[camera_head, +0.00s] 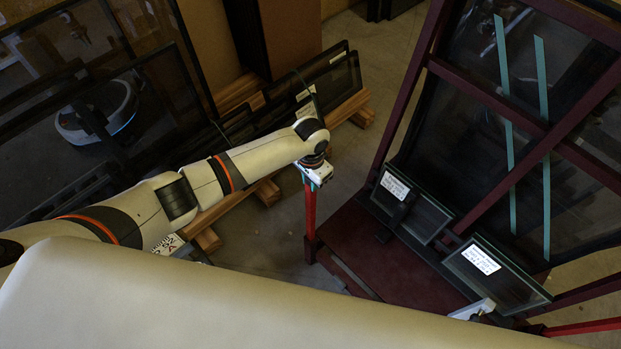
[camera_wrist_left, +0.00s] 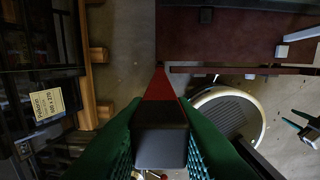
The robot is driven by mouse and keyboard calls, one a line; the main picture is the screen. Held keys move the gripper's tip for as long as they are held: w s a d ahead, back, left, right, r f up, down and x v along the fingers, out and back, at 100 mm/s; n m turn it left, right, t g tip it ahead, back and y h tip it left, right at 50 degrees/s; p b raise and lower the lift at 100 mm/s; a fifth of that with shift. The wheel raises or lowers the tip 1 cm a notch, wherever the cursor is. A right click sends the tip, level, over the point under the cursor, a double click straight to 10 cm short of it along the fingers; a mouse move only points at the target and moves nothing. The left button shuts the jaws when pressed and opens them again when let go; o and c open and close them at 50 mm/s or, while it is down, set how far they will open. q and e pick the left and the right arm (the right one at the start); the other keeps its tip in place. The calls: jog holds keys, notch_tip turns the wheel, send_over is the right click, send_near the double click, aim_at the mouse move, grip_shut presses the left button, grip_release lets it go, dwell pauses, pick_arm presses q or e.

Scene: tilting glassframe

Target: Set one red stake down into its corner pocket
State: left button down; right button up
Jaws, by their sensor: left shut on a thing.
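My left gripper (camera_head: 313,178) is shut on the upper end of a red stake (camera_head: 310,208). The stake stands about upright below it, at the near left corner of the dark red base (camera_head: 388,262). Its lower end meets a dark corner pocket (camera_head: 312,250); how deep it sits cannot be told. In the left wrist view the green fingers (camera_wrist_left: 160,150) flank the stake (camera_wrist_left: 160,86), whose far end lines up with the base's corner. Another red bar (camera_head: 585,327) shows at lower right. Green prongs at the wrist view's right edge may be my right gripper (camera_wrist_left: 302,125).
Glass panes (camera_head: 410,205) and (camera_head: 495,276) with white labels lean on the base. A tall dark red frame with glass (camera_head: 470,125) rises behind. Dark framed panes (camera_head: 325,85) stand on wooden beams (camera_head: 348,108) at left. Bare floor (camera_head: 265,245) lies between.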

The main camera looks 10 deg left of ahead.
pick_arm(q)
jog(key=c, duration=1.2)
grip_release()
jog(key=shift+o, duration=0.2)
jog(key=shift+f, duration=0.1)
jog(key=shift+r+p, duration=3.05)
jog(key=shift+p, duration=0.1)
